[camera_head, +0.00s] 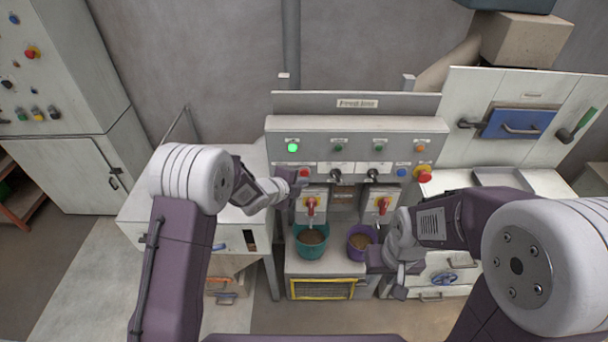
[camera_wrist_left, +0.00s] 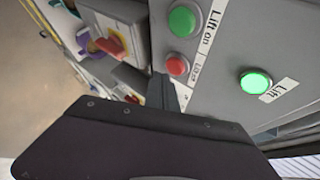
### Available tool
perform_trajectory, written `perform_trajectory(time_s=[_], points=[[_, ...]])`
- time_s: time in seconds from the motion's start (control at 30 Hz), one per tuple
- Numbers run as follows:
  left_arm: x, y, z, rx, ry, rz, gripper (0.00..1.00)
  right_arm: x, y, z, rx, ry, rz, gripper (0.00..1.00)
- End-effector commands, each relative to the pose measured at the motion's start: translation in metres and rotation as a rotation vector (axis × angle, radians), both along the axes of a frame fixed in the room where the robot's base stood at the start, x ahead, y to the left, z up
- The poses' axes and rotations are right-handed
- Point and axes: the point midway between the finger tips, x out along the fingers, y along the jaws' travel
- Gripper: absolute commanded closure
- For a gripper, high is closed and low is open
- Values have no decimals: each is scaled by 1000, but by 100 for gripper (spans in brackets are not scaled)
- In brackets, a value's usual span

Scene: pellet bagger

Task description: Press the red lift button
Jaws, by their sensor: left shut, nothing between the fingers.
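The red lift button (camera_wrist_left: 177,65) sits on the grey control panel, beside a green button (camera_wrist_left: 183,20) labelled "Lift on". In the head view the red button (camera_head: 305,172) shows at the panel's lower left. My left gripper (camera_wrist_left: 162,84) is shut and empty. Its fingertips are close beside the red button in the wrist view; I cannot tell whether they touch. In the head view the left gripper (camera_head: 297,181) covers the panel just below and left of the button. My right gripper (camera_head: 388,276) hangs low, right of the purple bucket; its fingers are unclear.
A green lamp (camera_head: 292,147) labelled "Lift" glows above the button. Red-handled valves (camera_head: 310,205) stand below, over a teal bucket (camera_head: 312,252) and a purple bucket (camera_head: 350,251) holding pellets. A red-and-yellow emergency stop (camera_head: 424,174) is at the panel's right end.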

Motion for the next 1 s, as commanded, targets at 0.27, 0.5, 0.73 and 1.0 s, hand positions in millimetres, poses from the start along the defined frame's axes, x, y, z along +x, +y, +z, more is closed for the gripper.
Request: perform_trajectory(time_s=[0.27, 0.5, 0.73, 1.0], points=[[9, 0, 0, 0, 0, 0, 100, 0, 0, 1, 0, 0, 0, 66], [9, 0, 0, 0, 0, 0, 100, 0, 0, 1, 0, 0, 0, 66], [11, 0, 1, -1, -1, 0, 100, 0, 0, 2, 0, 0, 0, 66], [14, 0, 0, -1, 0, 1, 100, 0, 0, 2, 0, 0, 0, 66]])
